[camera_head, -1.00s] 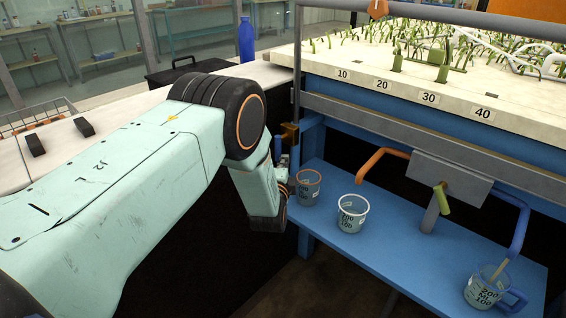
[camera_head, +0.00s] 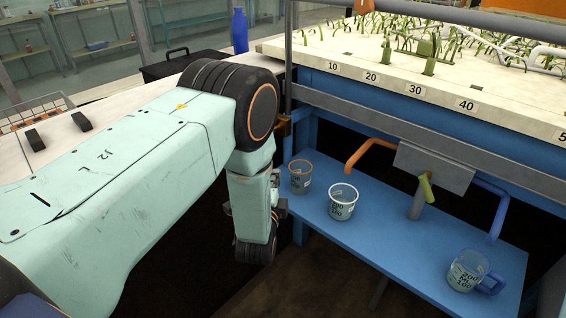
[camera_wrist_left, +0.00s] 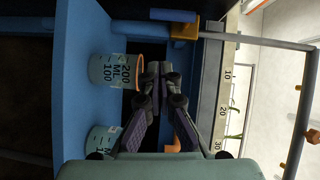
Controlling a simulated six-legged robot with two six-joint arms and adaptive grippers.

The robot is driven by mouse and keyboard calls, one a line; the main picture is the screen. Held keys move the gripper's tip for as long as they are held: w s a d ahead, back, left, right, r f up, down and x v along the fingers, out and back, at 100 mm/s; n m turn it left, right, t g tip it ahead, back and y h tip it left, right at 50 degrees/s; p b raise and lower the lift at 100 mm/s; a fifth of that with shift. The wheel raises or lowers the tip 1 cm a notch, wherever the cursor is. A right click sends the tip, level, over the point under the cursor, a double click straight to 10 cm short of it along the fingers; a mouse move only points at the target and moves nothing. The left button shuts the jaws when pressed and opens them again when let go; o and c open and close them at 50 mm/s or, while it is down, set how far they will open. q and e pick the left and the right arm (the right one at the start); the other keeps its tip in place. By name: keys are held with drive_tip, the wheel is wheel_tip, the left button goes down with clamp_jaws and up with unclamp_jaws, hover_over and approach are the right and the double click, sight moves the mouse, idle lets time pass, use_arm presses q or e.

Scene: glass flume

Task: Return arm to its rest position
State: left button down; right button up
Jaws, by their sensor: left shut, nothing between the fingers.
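My left arm (camera_head: 130,180) is pale green and comes in from the left, with its wrist bent downward in the head view. The left gripper's fingers are mostly hidden behind the wrist there. In the left wrist view my left gripper (camera_wrist_left: 159,72) is shut and empty, its dark fingertips together. In that view it appears beside the orange-rimmed cup (camera_wrist_left: 115,70), with no clear contact. That cup also stands on the blue shelf in the head view (camera_head: 300,178). My right gripper is not in view.
The blue shelf (camera_head: 400,235) also bears a white-rimmed cup (camera_head: 342,203) and a handled jug (camera_head: 465,270). Orange (camera_head: 368,150) and blue (camera_head: 497,215) pipes hang above it. A numbered planted bed (camera_head: 390,75) stands behind. A blue bottle (camera_head: 240,32) and black case (camera_head: 180,60) are at the back.

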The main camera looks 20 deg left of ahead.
use_arm(q)
drive_tip(key=s+f+n+g+h, duration=0.3)
drive_tip(key=s+f+n+g, duration=0.65)
drive_tip(key=s+f, duration=0.75)
drive_tip(key=s+d+r+n+g+h, duration=0.1)
drive_tip(key=s+n+g, duration=0.4)
drive_tip(key=s, duration=2)
drive_tip(key=shift+s+d+r+g, duration=0.2)
drive_tip(key=shift+d+r+g, duration=0.35)
drive_tip(key=shift+g, duration=0.7)
drive_tip(key=shift+a+r, duration=0.1)
